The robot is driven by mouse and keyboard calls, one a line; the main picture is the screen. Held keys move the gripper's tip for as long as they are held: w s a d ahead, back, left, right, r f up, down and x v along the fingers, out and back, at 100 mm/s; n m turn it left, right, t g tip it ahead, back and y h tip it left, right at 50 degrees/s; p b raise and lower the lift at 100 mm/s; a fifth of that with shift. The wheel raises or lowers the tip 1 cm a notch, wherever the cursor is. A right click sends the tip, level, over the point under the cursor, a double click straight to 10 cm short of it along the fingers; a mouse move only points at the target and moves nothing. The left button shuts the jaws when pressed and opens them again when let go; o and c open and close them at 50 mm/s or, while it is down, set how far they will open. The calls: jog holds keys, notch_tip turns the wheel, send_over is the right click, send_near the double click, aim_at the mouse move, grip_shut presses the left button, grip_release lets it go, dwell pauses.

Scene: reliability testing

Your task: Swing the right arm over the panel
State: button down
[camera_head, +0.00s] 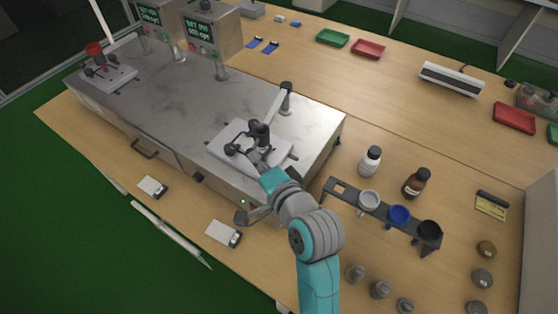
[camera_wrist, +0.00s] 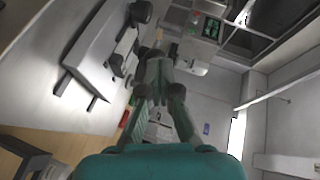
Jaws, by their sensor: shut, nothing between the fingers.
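The right panel (camera_head: 226,142) is a pale plate on the right half of a grey metal machine. The right arm (camera_head: 274,105) is a light bar on a dark-capped post (camera_head: 286,98) at the panel's far right. It reaches towards the near left, and its dark knobs (camera_head: 260,131) sit above the panel. My gripper (camera_head: 257,161) is at the panel's near side, close to these knobs; contact cannot be told. In the wrist view my gripper (camera_wrist: 159,62) is shut and empty, with dark knobs and the tilted pale panel (camera_wrist: 97,42) to its left.
The machine (camera_head: 165,82) carries a left panel (camera_head: 110,78) with its own arm and two display boxes (camera_head: 211,32). A rack of cups (camera_head: 384,210), a white bottle (camera_head: 371,160) and a brown bottle (camera_head: 416,183) stand right of my arm. Weights (camera_head: 380,289) lie nearer.

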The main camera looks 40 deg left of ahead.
jog(key=s+a, duration=0.1)
jog(key=a, duration=0.5)
jog(key=shift+s, duration=0.25)
jog(key=shift+r, duration=0.1)
dwell(0.3)
